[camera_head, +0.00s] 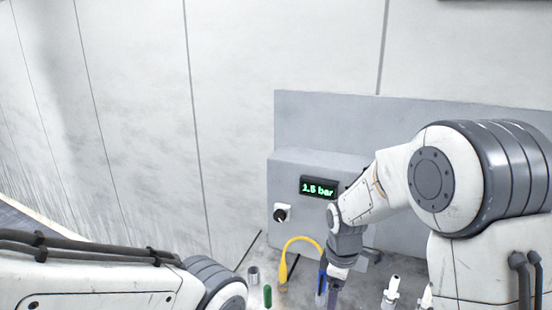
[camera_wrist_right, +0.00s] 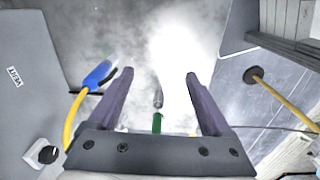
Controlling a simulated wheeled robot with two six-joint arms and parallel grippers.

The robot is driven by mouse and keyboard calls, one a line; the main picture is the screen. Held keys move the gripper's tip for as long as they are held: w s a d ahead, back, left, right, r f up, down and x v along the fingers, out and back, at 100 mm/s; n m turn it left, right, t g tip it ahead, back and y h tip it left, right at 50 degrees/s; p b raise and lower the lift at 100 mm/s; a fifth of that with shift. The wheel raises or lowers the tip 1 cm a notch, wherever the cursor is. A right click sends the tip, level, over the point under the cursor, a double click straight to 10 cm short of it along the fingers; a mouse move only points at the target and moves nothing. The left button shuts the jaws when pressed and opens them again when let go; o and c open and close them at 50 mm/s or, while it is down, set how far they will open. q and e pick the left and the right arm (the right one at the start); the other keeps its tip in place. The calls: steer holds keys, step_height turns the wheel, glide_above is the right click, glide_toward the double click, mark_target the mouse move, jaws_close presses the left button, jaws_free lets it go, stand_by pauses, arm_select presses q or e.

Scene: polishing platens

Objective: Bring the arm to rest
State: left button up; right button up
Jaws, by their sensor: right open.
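My right arm (camera_head: 375,195) reaches in from the right in the head view. Its gripper (camera_head: 331,293) points down in front of the grey panel. In the right wrist view the gripper (camera_wrist_right: 159,75) is open, its two fingers well apart with nothing held between them. A green-ended item with a metallic tip (camera_wrist_right: 157,122) shows in the gap, apart from both fingers. My left arm (camera_head: 100,285) shows at the lower left of the head view; its gripper is out of frame.
The grey panel (camera_head: 300,150) carries a green-lit pressure display (camera_head: 318,188) and a black knob (camera_head: 282,212). A yellow hose (camera_head: 300,239) loops beside my right gripper; its blue connector (camera_wrist_right: 97,75) is close to the left finger. Small fittings (camera_head: 390,290) stand at right.

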arm_select(q)
steer(key=f+b, duration=0.1)
steer(key=s+f+b, duration=0.1)
steer(key=f+b, duration=0.1)
steer(key=shift+d+f+b, duration=0.15)
steer(key=shift+f+b, duration=0.15)
arm_select(e)
steer(key=s+a+r+m, duration=0.1)
steer(key=s+a+m, duration=0.2)
steer(key=s, duration=0.9)
steer(key=s+a+r+m+y, duration=0.1)
steer(key=s+a, duration=0.4)
steer(key=s, duration=0.8)
steer(key=shift+a+r+m+g, duration=0.35)
steer(key=shift+r+m, duration=0.25)
steer(key=shift+m, duration=0.3)
